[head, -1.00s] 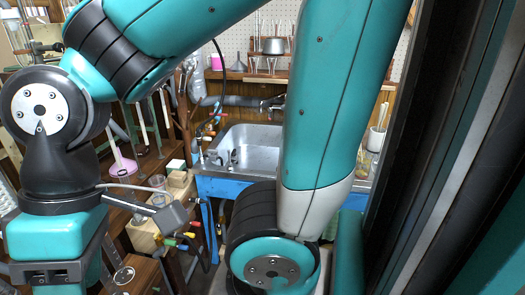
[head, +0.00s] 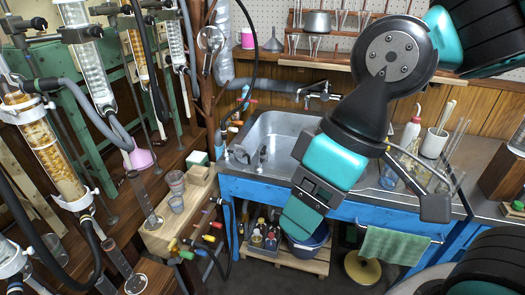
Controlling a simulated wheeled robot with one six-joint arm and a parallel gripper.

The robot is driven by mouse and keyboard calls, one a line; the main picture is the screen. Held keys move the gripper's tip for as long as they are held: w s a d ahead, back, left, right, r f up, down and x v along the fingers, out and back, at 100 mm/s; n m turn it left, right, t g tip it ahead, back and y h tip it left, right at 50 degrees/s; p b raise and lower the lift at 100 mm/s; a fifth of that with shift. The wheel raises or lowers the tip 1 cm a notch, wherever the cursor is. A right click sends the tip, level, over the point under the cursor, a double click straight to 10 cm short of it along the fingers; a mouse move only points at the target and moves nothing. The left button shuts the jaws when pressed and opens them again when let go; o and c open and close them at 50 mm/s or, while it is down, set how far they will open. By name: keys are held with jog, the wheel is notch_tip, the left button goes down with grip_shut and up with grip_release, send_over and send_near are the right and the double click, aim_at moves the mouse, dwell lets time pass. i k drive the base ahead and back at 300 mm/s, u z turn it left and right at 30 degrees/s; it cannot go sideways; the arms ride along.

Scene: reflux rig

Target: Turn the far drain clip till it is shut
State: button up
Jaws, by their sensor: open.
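My gripper (head: 300,218) hangs in front of the blue-fronted sink bench, pointing down and left. Its fingertips are small and mostly hidden behind its own body; nothing shows held in it. Small clips or taps with coloured handles sit in two groups on dark hoses. One group (head: 236,122) is on the post left of the sink, with red, orange and blue handles. The other group (head: 200,240) is lower, at the front of a wooden block, with red, yellow and green handles. My gripper is right of both groups and apart from them. I cannot tell which is the far drain clip or how it is turned.
Glass condensers (head: 45,150) with hoses stand at left. Beakers (head: 176,190) sit on the wooden block. The steel sink (head: 270,140) has a faucet (head: 320,92). Bottles and a blue basin (head: 308,240) stand below. A green towel (head: 393,245) hangs at right.

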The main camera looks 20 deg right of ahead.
aim_at(241, 148)
jog(key=k, duration=0.5)
jog(key=u, duration=0.45)
jog(key=i, duration=1.2)
jog(key=z, duration=0.6)
jog(key=k, duration=0.45)
jog(key=z, duration=0.45)
jog(key=i, duration=1)
jog(key=u, duration=0.6)
